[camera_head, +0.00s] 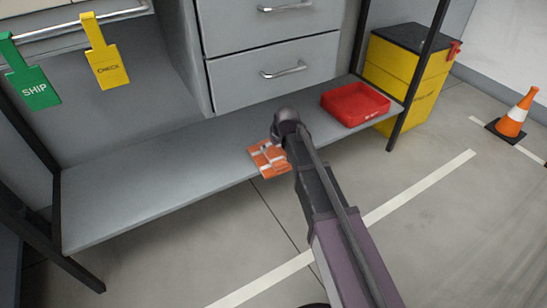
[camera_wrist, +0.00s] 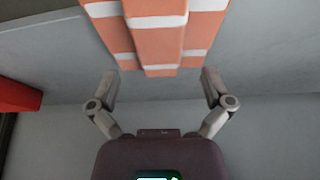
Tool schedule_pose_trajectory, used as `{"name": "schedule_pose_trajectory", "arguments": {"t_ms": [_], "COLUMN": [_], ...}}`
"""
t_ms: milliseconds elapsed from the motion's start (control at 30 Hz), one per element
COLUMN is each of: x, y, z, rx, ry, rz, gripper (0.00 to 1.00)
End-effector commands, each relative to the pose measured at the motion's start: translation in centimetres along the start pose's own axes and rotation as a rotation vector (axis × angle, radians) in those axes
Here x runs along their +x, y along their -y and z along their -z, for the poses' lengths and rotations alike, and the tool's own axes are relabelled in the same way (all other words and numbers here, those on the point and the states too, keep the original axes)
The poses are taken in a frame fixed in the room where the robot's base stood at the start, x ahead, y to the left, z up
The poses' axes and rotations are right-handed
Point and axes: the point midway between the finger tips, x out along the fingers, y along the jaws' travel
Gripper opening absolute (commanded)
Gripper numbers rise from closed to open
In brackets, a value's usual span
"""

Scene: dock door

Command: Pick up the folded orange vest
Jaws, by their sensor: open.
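The folded orange vest (camera_head: 266,159) with pale stripes lies on the grey lower shelf near its front edge, partly hidden behind my arm in the head view. In the wrist view the vest (camera_wrist: 158,38) fills the top middle, in front of my fingertips. My gripper (camera_wrist: 158,84) is open, with its two fingers spread to either side of the vest's near end and nothing between them. In the head view my wrist hides the fingers, so whether they touch the vest cannot be told.
A red tray (camera_head: 355,117) stands on the shelf to the right. Drawers (camera_head: 275,70) hang above the shelf. Black posts bound the bench. Green (camera_head: 33,86) and yellow (camera_head: 105,62) tags hang at upper left.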

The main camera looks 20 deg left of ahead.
Motion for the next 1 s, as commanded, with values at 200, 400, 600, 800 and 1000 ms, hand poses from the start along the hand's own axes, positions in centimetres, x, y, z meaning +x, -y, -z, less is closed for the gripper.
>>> {"name": "schedule_pose_trajectory", "arguments": {"t_ms": [200,400,600,800,1000], "x": [1.0,2.7,4.3,5.2,5.2], "y": [-0.1,-0.1,-0.1,-0.1,-0.1], "z": [0.0,0.1,0.1,0.2,0.2], "rx": [0.0,0.0,0.0,0.001,0.001], "ry": [0.0,0.0,0.0,0.0,0.0], "rz": [0.0,0.0,0.0,0.0,0.0], "gripper": [1.0,1.0,1.0,1.0,1.0]}}
